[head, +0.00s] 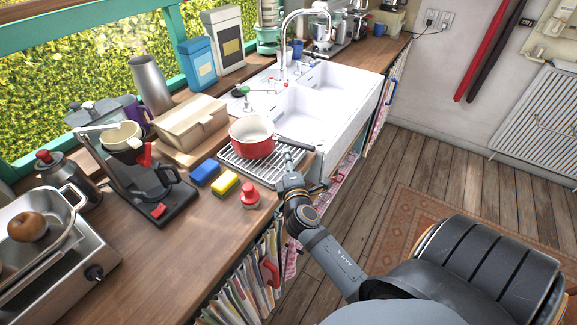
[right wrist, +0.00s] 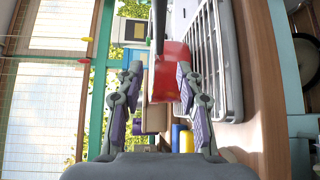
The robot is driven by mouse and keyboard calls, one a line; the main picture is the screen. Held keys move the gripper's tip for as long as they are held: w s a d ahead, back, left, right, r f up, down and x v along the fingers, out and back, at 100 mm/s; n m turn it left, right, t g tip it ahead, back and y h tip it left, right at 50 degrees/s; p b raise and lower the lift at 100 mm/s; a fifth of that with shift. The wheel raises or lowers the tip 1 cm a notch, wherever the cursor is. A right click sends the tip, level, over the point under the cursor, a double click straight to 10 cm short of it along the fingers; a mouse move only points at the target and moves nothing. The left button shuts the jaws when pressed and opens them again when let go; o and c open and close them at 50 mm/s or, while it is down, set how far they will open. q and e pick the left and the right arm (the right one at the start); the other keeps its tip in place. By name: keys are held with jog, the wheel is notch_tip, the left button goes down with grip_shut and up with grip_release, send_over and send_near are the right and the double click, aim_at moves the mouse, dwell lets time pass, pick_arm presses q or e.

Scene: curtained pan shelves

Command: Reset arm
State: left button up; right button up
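My right gripper (head: 289,160) is at the front edge of the counter, close to the dark handle of a red pot. In the right wrist view its two fingers (right wrist: 160,70) stand apart with nothing gripped between them. The red pot (head: 252,142) has a pale inside and sits upright on a wire drying rack (head: 236,165). In the right wrist view the pot (right wrist: 172,85) shows just beyond the fingers, with its dark handle (right wrist: 159,25) above. I cannot tell whether a finger touches the pot or handle. My left gripper is not in view.
A white double sink (head: 318,105) lies behind the rack. A blue sponge (head: 205,172), a yellow sponge (head: 225,183) and a red-topped item (head: 250,194) stand left of my gripper. A coffee maker (head: 150,185) and a stove (head: 50,240) are further left.

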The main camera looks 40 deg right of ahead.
jog(key=shift+s+a+r, duration=0.1)
jog(key=shift+s+a, duration=0.1)
jog(key=shift+s, duration=0.1)
